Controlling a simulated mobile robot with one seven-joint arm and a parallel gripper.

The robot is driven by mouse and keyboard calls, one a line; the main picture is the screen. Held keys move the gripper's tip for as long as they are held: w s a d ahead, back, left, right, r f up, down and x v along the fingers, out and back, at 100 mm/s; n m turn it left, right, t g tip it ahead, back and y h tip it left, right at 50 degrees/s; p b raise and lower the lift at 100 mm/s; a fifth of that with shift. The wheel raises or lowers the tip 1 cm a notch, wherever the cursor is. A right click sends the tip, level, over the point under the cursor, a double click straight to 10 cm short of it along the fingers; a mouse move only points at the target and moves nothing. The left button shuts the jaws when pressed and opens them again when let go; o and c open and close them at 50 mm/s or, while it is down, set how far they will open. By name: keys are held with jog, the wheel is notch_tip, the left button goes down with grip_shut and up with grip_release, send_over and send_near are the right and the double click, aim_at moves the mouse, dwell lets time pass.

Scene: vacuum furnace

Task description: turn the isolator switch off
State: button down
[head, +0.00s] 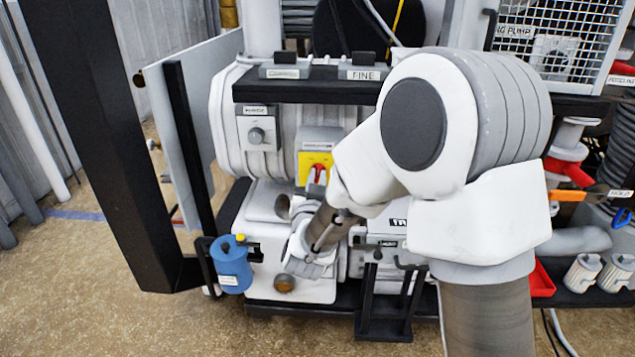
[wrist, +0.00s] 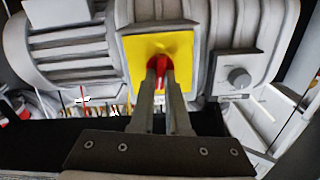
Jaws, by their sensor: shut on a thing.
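The isolator switch is a red handle (head: 318,174) on a yellow plate (head: 308,161), mounted on the pale machine body left of centre in the head view. In the wrist view the yellow plate (wrist: 150,50) is upside down relative to the head view, with the red handle (wrist: 159,66) in its middle. My gripper (wrist: 160,68) has its two fingers around the red handle, shut on it. In the head view my arm hides part of the machine, and the fingertips (head: 316,184) are just below the handle. The exact angle of the handle is hard to read.
A grey knob on a panel (head: 257,136) sits left of the switch. A black shelf (head: 300,90) with labelled boxes runs above it. A blue container (head: 231,265) hangs at lower left. A dark post (head: 100,130) stands at left. Floor is open at front left.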

jog(key=n, duration=0.4)
jog(key=shift+a+n, duration=0.1)
jog(key=shift+n, duration=1.8)
jog(key=c, duration=0.9)
grip_release()
jog(key=s+p, duration=0.1)
jog(key=s, duration=1.1)
jog(key=shift+a, duration=0.2)
